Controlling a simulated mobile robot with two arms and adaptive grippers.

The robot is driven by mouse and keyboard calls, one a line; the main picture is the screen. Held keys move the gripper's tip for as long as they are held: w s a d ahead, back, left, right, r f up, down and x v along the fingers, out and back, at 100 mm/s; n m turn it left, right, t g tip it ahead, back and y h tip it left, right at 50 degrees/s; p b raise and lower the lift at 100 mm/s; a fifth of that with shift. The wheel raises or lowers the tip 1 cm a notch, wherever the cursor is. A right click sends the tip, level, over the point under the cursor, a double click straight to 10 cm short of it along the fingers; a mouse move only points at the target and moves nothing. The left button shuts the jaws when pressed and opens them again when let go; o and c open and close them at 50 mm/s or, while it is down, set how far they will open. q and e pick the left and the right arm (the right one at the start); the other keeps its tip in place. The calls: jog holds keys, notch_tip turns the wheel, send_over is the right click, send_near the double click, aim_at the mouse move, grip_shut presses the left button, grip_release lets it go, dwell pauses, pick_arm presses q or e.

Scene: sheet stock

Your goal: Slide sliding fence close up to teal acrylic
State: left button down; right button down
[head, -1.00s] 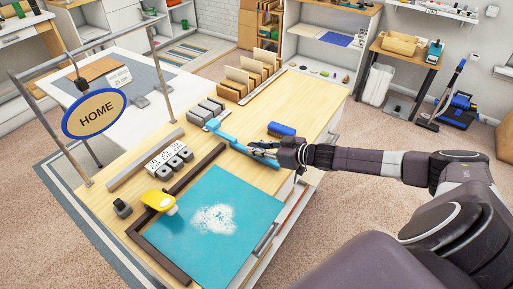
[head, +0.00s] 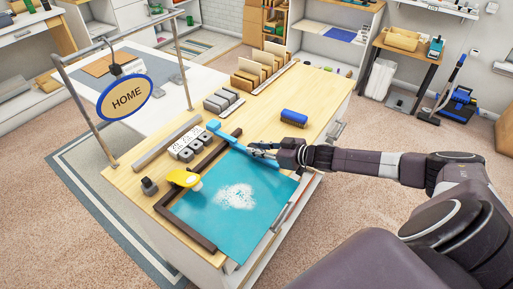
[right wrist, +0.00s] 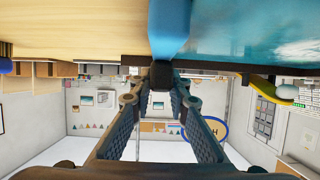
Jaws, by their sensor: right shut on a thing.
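The sliding fence, a light-blue bar (head: 228,138), lies across the wooden worktop along the far edge of the teal acrylic sheet (head: 215,215). My right gripper (head: 258,150) is shut on the sliding fence near its right part. In the right wrist view the blue fence (right wrist: 170,28) runs up from between the fingertips (right wrist: 160,78), with the teal sheet (right wrist: 230,40) right beside it. I see no bare wood between them there; whether they touch I cannot tell. The sheet carries a white powdery patch. My left gripper is not in view.
A dark brown L-shaped frame (head: 180,186) borders the sheet's left side. A yellow tool (head: 184,178) sits over the frame and sheet corner. Grey blocks (head: 224,101) and a blue brush (head: 294,117) stand beyond the fence. Worktop around the brush is clear.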

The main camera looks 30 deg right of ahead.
jog(key=c, duration=2)
grip_release()
jog(key=shift+d, duration=0.25)
jog(key=shift+c, duration=0.2)
jog(key=shift+o, duration=1)
jog(key=shift+w+a, duration=0.1)
jog(key=shift+s, duration=0.35)
jog(key=v, duration=0.7)
jog(key=shift+w, duration=0.1)
jog(key=shift+v, duration=1.65)
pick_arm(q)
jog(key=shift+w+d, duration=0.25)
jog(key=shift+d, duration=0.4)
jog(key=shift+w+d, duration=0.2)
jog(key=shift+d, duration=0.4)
pick_arm(e)
jog(key=shift+s+r, duration=0.35)
jog(key=shift+s, duration=0.15)
